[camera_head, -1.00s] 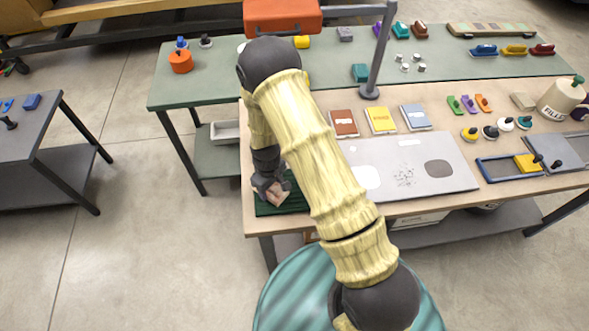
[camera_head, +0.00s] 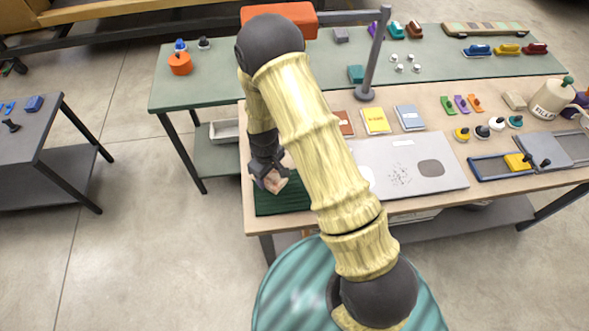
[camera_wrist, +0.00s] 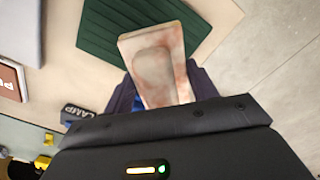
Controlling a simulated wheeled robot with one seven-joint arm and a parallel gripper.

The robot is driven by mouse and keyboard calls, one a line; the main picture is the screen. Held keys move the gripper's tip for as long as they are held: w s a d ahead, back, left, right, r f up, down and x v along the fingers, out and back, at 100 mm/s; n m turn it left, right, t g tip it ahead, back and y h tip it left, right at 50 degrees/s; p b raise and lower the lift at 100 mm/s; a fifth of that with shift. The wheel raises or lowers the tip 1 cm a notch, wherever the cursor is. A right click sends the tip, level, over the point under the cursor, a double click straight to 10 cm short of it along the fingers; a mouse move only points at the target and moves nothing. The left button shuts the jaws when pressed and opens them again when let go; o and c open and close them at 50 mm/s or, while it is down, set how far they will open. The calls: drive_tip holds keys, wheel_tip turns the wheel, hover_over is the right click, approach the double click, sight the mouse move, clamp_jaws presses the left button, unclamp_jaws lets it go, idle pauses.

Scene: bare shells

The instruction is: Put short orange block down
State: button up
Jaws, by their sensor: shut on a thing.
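My gripper (camera_head: 271,183) is shut on a short block (camera_head: 277,181). The block looks pale pinkish-tan with reddish patches rather than plain orange. In the wrist view the block (camera_wrist: 157,62) sticks out between the fingers, its near end hidden by the gripper body. Behind it lies a dark green ribbed mat (camera_wrist: 105,30). In the head view the mat (camera_head: 285,199) lies at the wooden table's left front corner, below my gripper. The block appears held above the mat, apart from it; the exact gap is hard to tell.
A grey board (camera_head: 440,185) lies right of the mat, partly behind my arm. Books (camera_head: 375,120) lie behind it. A grey post (camera_head: 372,60) rises at the table's back. An orange pot (camera_head: 180,64) stands on the green table. Floor lies left of the mat.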

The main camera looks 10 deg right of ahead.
drive_tip(key=shift+d+f, duration=0.1)
idle(0.3)
drive_tip(key=d+f+m+b, duration=0.1)
drive_tip(key=d+f+m, duration=0.1)
drive_tip(key=d, duration=0.2)
drive_tip(key=w+d+f+m+b, duration=0.1)
drive_tip(key=d+f+m+b, duration=0.1)
drive_tip(key=d+m, duration=0.1)
drive_tip(key=w+d+f+m+b, duration=0.1)
drive_tip(key=d+m+b, duration=0.1)
drive_tip(key=d, duration=0.3)
drive_tip(key=shift+f+m, duration=0.4)
drive_tip(key=shift+m, duration=0.1)
drive_tip(key=shift+s+d, duration=0.1)
drive_tip(key=shift+d, duration=0.3)
